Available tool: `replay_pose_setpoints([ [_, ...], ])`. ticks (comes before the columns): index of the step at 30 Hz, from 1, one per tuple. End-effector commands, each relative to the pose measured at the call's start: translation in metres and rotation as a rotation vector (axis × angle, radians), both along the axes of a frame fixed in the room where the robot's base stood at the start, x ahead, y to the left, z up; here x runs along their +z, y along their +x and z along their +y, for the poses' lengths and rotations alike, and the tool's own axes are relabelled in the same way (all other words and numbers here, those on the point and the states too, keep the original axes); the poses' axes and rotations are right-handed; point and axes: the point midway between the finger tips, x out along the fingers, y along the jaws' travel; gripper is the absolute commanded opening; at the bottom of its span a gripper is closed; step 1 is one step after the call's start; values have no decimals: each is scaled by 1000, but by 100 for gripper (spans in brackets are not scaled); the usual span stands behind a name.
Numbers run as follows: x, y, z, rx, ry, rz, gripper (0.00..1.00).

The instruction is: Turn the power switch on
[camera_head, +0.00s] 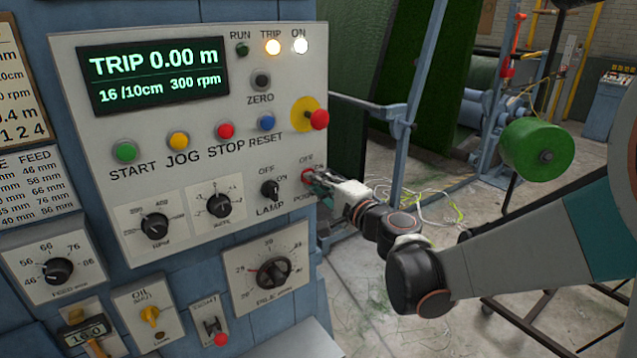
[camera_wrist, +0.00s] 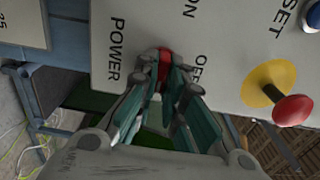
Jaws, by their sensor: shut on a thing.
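The power switch is a red rotary knob at the lower right of the white control panel (camera_head: 95,190), with OFF, ON and POWER lettering around it. In the head view a bit of the red knob (camera_head: 307,176) shows beside my gripper (camera_head: 322,184). In the wrist view the red knob (camera_wrist: 164,62) sits between the tips of my gripper (camera_wrist: 163,80), whose teal-padded fingers are shut on it. The fingers hide much of the knob, so its exact setting is hard to read. The ON lamp (camera_head: 300,46) and the TRIP lamp (camera_head: 272,47) are lit; the RUN lamp (camera_head: 242,49) is dark.
The display (camera_head: 153,76) reads TRIP 0.00 m. A black LAMP knob (camera_head: 270,190) is just left of the power switch. A red emergency button (camera_head: 319,119) on a yellow disc sticks out above it. Open floor with loose cables lies to the right.

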Motion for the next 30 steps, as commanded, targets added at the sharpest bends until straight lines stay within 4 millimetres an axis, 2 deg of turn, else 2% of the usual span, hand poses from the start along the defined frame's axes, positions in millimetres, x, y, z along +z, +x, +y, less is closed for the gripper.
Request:
replay_pose_setpoints([
  [10,-1,-1,-1,-1,1,2,0],
  [11,-1,-1,-1,-1,1,2,14],
  [13,-1,-1,-1,-1,1,1,30],
  [24,0,-2,-1,0,1,1,30],
  [30,0,-20,-14,-2,1,1,30],
])
